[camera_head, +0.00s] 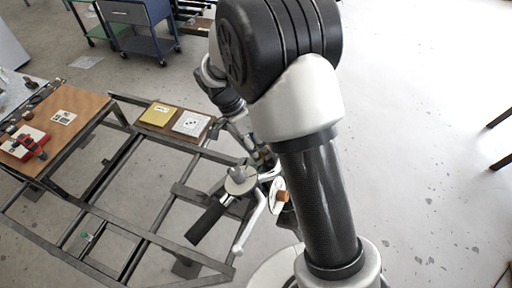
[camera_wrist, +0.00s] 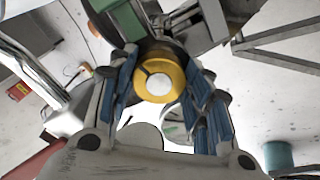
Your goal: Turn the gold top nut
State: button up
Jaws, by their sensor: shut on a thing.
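The gold top nut (camera_wrist: 160,84) is a round yellow-gold piece with a white centre, in the middle of the wrist view. My gripper (camera_wrist: 160,66) has its blue-padded fingers on both sides of the nut and is shut on it. Behind the nut is a dark round part, mostly covered by the nut and fingers. In the head view my arm hides most of the gripper, and I cannot make out the gold nut there.
A dark metal frame (camera_head: 152,236) stands on the pale floor. It bears a black-handled lever (camera_head: 207,222) and an orange-brown knob (camera_head: 282,196) close to my arm. A brown board (camera_head: 84,108) with red parts is at the left. The floor at right is mostly clear.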

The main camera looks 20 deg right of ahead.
jog(key=shift+s+f, duration=0.1)
jog(key=shift+f, duration=0.05)
jog(key=o, duration=1.1)
jog(key=shift+c, duration=0.2)
jog(key=v, duration=1.2)
